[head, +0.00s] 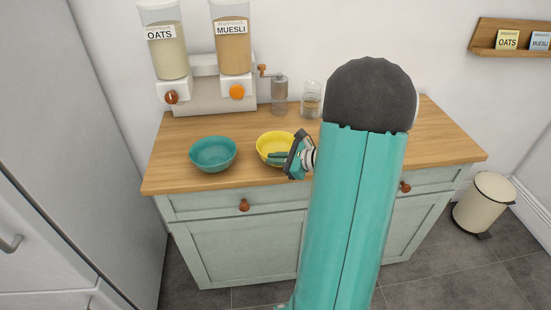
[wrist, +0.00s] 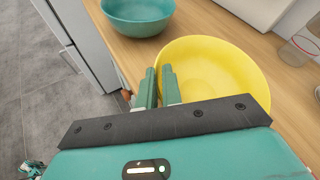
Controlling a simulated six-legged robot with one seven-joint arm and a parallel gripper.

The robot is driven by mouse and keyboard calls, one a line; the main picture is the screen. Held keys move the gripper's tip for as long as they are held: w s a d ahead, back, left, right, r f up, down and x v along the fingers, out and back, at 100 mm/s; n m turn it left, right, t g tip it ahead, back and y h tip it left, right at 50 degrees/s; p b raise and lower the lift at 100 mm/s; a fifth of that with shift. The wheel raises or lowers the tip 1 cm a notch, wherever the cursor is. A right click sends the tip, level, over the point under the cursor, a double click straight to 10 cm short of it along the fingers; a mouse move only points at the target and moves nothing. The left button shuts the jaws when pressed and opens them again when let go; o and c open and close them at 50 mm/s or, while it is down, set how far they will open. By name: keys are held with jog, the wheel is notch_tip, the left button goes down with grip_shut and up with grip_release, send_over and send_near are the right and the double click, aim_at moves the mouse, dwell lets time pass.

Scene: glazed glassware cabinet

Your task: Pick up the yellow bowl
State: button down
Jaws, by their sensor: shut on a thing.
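The yellow bowl (head: 272,143) is on the wooden counter, right of the teal bowl (head: 213,153). In the wrist view the yellow bowl (wrist: 225,75) is upright and fills the middle right. My gripper (head: 278,156) is at the bowl's near side. In the wrist view my gripper's fingers (wrist: 159,82) straddle the bowl's left rim, one outside and one inside, shut on the wall. The bowl's underside is hidden, so I cannot tell whether it touches the counter. The teal bowl (wrist: 138,15) stands apart at the top.
An oats and muesli dispenser (head: 207,95) stands at the back left of the counter (head: 440,140). A grinder (head: 279,95) and a glass jar (head: 311,100) stand behind the yellow bowl. A fridge (head: 80,150) is at left, a bin (head: 483,205) at right.

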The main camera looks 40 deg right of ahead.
notch_tip(320, 180, up, 3)
jog(key=shift+f, duration=0.2)
jog(key=s+a+r, duration=0.7)
jog(key=s+r, duration=0.3)
jog(key=s, duration=0.2)
